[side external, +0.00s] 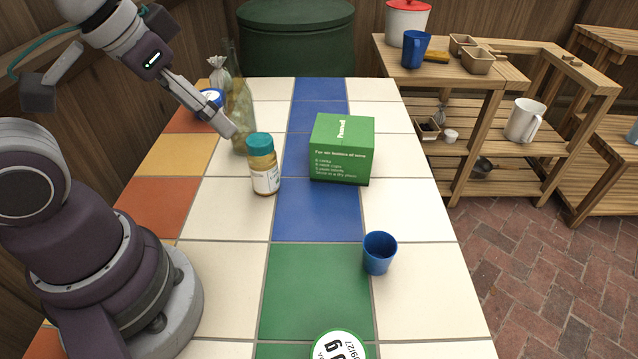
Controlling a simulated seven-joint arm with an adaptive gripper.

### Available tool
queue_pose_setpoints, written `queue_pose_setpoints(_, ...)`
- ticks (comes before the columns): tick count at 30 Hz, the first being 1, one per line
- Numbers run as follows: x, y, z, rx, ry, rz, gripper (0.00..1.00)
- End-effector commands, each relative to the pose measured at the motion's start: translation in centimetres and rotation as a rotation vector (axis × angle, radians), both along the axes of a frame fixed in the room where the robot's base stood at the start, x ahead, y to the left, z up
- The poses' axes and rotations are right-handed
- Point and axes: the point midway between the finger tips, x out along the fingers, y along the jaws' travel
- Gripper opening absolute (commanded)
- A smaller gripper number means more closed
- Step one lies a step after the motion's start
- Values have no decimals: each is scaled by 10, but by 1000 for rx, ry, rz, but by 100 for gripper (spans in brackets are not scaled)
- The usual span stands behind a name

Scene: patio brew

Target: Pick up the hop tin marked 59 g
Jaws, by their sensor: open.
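A round tin with a white lid and green rim (338,346) is at the bottom edge, partly cut off by the frame. Its lid bears large dark characters and a date-like marking, but I cannot read the full weight. Another round tin with a blue rim and white top (211,96) sits at the far left, partly hidden by my arm; its marking is too small to read. My gripper (236,133) is open above the far left of the table, seen edge-on, close to the jar and green bottle in the picture. It is well away from the green-rimmed tin.
A teal-lidded jar (264,177), a green glass bottle (241,108), a tied clear bag (219,74), a green box (342,150) and a blue cup (379,254) stand on the tiled table (317,209). Wooden shelves (470,85) stand right. The table's near middle is mostly clear.

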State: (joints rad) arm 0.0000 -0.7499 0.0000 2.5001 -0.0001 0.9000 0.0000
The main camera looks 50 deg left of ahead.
Motion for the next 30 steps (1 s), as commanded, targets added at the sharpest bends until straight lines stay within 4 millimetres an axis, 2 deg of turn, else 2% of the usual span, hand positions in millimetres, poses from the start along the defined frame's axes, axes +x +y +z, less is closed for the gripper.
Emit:
queue_pose_setpoints(1,0,0,0,0,0,0,83)
queue_pose_setpoints(5,0,0,0,0,0,0,98)
queue_pose_setpoints(13,0,0,0,0,0,-1,98)
queue_pose_setpoints(15,3,-6,-3,10,12,-56,98)
queue_pose_setpoints(17,9,-20,-11,33,35,-195,98)
queue_pose_setpoints(20,19,-65,-35,81,82,-592,98)
queue_pose_setpoints(21,18,-86,-47,94,92,-762,98)
queue_pose_setpoints(25,1,-144,-84,100,100,-1226,98)
queue_pose_setpoints(27,-12,-164,-98,90,93,-1396,98)
queue_pose_setpoints(30,-24,-180,-110,79,82,-1530,98)
